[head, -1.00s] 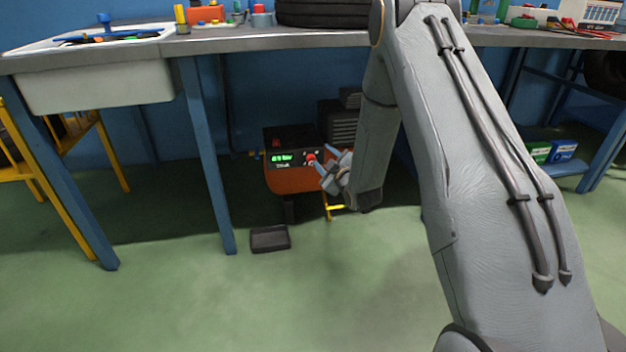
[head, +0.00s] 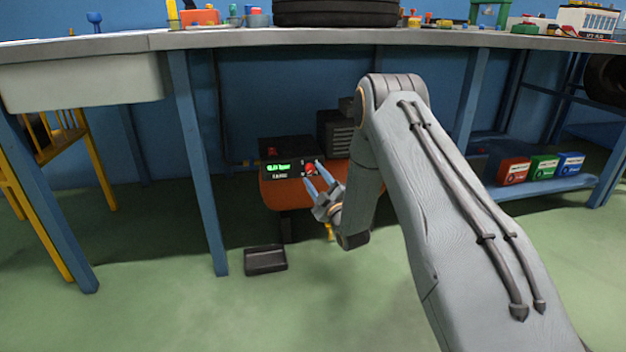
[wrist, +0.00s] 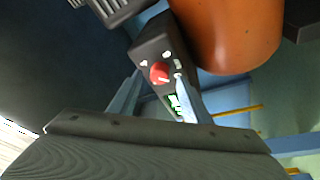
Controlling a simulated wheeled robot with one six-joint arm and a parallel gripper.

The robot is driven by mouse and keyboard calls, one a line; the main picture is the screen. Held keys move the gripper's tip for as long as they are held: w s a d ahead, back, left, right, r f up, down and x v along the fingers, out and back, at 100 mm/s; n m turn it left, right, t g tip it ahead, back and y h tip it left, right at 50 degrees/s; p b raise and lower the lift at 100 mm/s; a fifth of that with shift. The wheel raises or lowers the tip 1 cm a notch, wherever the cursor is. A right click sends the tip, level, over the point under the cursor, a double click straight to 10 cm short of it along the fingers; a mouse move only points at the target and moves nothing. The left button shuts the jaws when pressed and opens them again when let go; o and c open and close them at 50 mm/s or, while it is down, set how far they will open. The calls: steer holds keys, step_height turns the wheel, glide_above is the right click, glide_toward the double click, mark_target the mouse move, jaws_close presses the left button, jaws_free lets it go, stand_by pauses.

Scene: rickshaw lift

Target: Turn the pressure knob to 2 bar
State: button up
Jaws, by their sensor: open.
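The red pressure knob (head: 310,169) sits on the dark control panel (head: 287,171) of an orange compressor (head: 290,193) under the workbench. A green lit display (head: 278,167) is left of the knob; its reading is too blurred to tell. My gripper (head: 314,174) is open, with its blue fingers pointing at the panel close to the knob. In the wrist view the knob (wrist: 160,72) shows beyond my fingers with a pale mark on its face. I cannot tell whether a finger touches it.
The workbench top (head: 130,43) runs above my arm, and a blue bench leg (head: 195,165) stands to the left. A black tray (head: 265,260) lies on the floor in front. Coloured boxes (head: 543,167) stand on a low shelf at right. Open green floor lies in front.

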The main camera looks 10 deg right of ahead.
steer(key=shift+x, duration=0.85)
steer(key=c, duration=1)
steer(key=shift+c, duration=0.2)
